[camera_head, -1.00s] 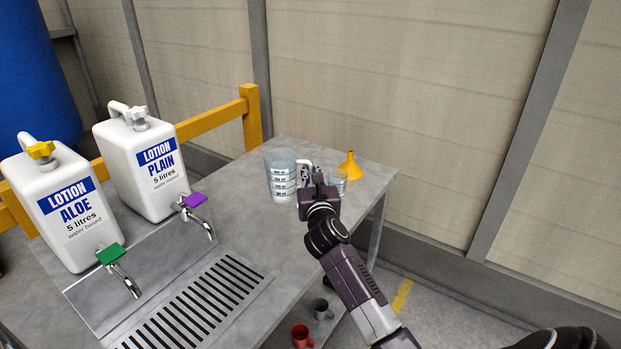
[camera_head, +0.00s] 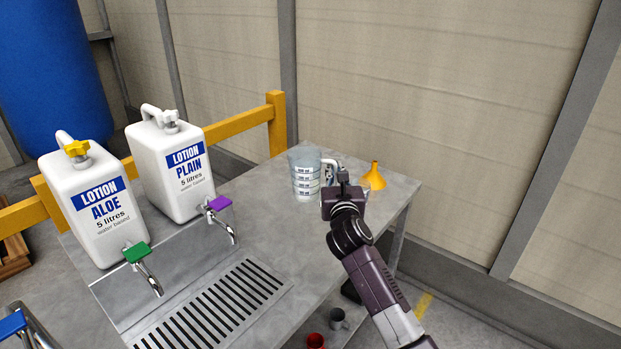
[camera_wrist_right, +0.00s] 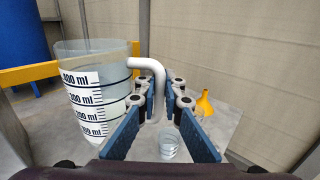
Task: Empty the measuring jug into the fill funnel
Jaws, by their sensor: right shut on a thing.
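The measuring jug (camera_head: 304,176) is clear with a white handle and printed ml marks, standing upright at the far end of the metal bench. My right gripper (camera_head: 341,180) is at its right side. In the right wrist view the jug (camera_wrist_right: 98,100) is at the left, and its handle (camera_wrist_right: 158,82) runs between the blue fingers of the gripper (camera_wrist_right: 161,96), which is shut on it. I cannot tell whether the jug is lifted. The yellow fill funnel (camera_head: 374,177) stands right of the gripper, apart from the jug, and shows in the wrist view (camera_wrist_right: 204,104).
A small clear cup (camera_wrist_right: 168,145) with marks is below the fingers in the wrist view. White lotion canisters, aloe (camera_head: 95,208) and plain (camera_head: 175,170), with taps stand at the left by a drain grate (camera_head: 219,310). Red (camera_head: 315,341) and grey (camera_head: 338,319) mugs are below the bench's right side.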

